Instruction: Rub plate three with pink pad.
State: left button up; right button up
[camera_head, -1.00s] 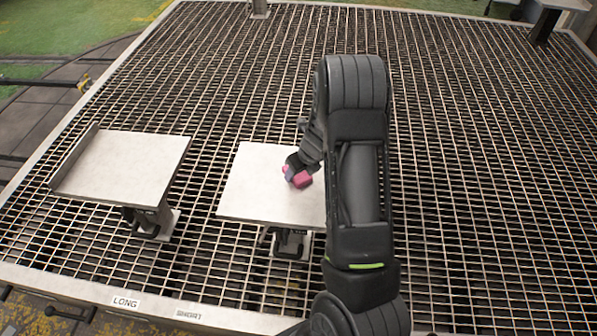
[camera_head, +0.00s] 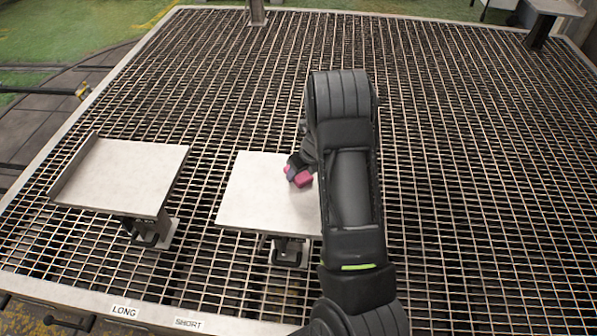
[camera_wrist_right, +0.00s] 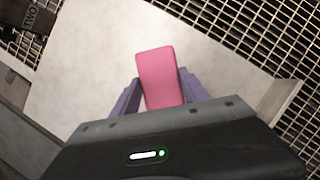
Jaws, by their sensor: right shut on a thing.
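The pink pad (camera_head: 304,180) is held in my right gripper (camera_head: 296,174), over the right part of a pale square plate (camera_head: 250,195). In the right wrist view, the purple fingers of my right gripper (camera_wrist_right: 160,92) are shut on the sides of the pink pad (camera_wrist_right: 157,65). The plate (camera_wrist_right: 95,65) spreads beneath it there. I cannot tell whether the pad touches the plate. My right arm hides the plate's right edge. A label "TWO" (camera_wrist_right: 31,14) shows at the upper left of the wrist view. I read no "three". My left gripper is out of view.
A second pale plate (camera_head: 120,175) with a raised left edge stands to the left. Both stand on posts above an open metal grating (camera_head: 470,180). Labels "LONG" (camera_head: 124,312) and "SHORT" (camera_head: 188,323) are on the front edge. Posts stand at the far side.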

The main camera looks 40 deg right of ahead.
aim_at(304, 182)
jog(key=shift+s+d, duration=0.6)
jog(key=shift+s, duration=0.15)
jog(key=shift+r, duration=0.1)
jog(key=shift+a, duration=0.1)
jog(key=shift+s+a+f+b, duration=0.2)
jog(key=shift+s+a+b, duration=0.2)
jog(key=shift+s+a, duration=0.85)
jog(key=shift+w+a, duration=0.1)
jog(key=shift+a, duration=0.05)
jog(key=shift+s+a+r, duration=0.1)
jog(key=shift+s+a, duration=0.95)
jog(key=shift+a, duration=0.25)
jog(key=shift+a+b, duration=0.1)
jog(key=shift+b, duration=0.2)
jog(key=shift+s+a+b, duration=0.4)
jog(key=shift+s+a, duration=0.65)
jog(key=shift+a, duration=0.15)
